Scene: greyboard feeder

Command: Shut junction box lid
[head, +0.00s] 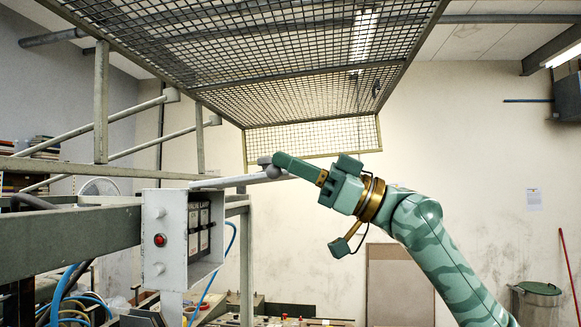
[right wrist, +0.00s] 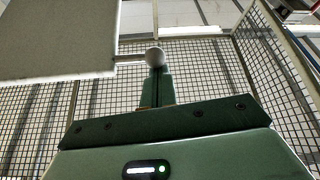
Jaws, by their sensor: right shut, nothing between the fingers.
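The grey junction box (head: 165,241) is fixed at the left of the head view, its front open to the right. Its lid (head: 228,181) is open, standing out nearly level from the box's top edge, seen almost edge-on. In the right wrist view the lid (right wrist: 58,40) is a flat pale panel at the upper left. A short rod ends in a round knob (right wrist: 155,57) beside it. My right gripper (head: 279,161) is shut and empty, with its fingertips at the knob; I cannot tell whether they touch. The fingers also show in the wrist view (right wrist: 157,88). My left gripper is out of view.
A mesh guard (head: 270,60) hangs overhead, with a frame behind the box. A grey beam (head: 70,240) runs to the box from the left. Blue hoses (head: 65,295) hang below it. Clear space lies right of the box, under the lid.

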